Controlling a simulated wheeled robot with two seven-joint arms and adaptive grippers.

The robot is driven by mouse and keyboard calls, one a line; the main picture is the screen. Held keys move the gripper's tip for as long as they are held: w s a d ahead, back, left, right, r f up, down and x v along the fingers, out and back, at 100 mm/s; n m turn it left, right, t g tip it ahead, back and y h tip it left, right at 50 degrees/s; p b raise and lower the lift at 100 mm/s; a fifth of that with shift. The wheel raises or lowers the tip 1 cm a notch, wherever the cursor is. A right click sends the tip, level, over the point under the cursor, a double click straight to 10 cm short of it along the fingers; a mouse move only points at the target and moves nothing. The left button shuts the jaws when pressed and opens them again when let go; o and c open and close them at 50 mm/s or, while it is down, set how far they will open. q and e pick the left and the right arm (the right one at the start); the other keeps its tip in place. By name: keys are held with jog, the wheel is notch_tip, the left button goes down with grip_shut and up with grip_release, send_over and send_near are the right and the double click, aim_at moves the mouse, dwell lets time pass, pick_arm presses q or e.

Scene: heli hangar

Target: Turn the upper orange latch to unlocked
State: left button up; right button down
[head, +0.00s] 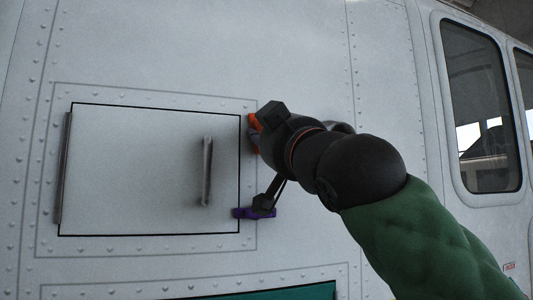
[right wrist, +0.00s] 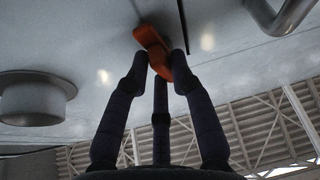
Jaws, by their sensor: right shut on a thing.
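The upper orange latch (head: 254,122) is at the upper right edge of a closed white hatch panel (head: 150,170), mostly hidden behind my right gripper (head: 262,138) in the head view. In the right wrist view the orange latch (right wrist: 152,42) shows as a short tilted bar, with the dark fingers of my right gripper (right wrist: 159,66) closed around it. How far the latch is turned is hard to tell. A lower purple latch (head: 240,213) lies level across the panel's right edge, partly covered by a gripper finger. My left gripper is not in view.
A vertical bar handle (head: 207,171) stands out from the panel and shows as a metal tube in the right wrist view (right wrist: 288,14). A round grey fitting (right wrist: 35,97) projects from the hull. Windows (head: 481,105) are at the right. The hull left of the panel is clear.

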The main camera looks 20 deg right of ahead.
jog(key=shift+a+m+h+b, duration=0.15)
jog(key=shift+m+h+b, duration=0.9)
jog(key=shift+m, duration=1.05)
jog(key=c, duration=1.2)
grip_release()
jog(key=shift+o, duration=0.5)
jog(key=shift+w+a, duration=0.1)
jog(key=shift+w, duration=0.05)
jog(key=v, duration=1.2)
jog(key=shift+f, duration=0.2)
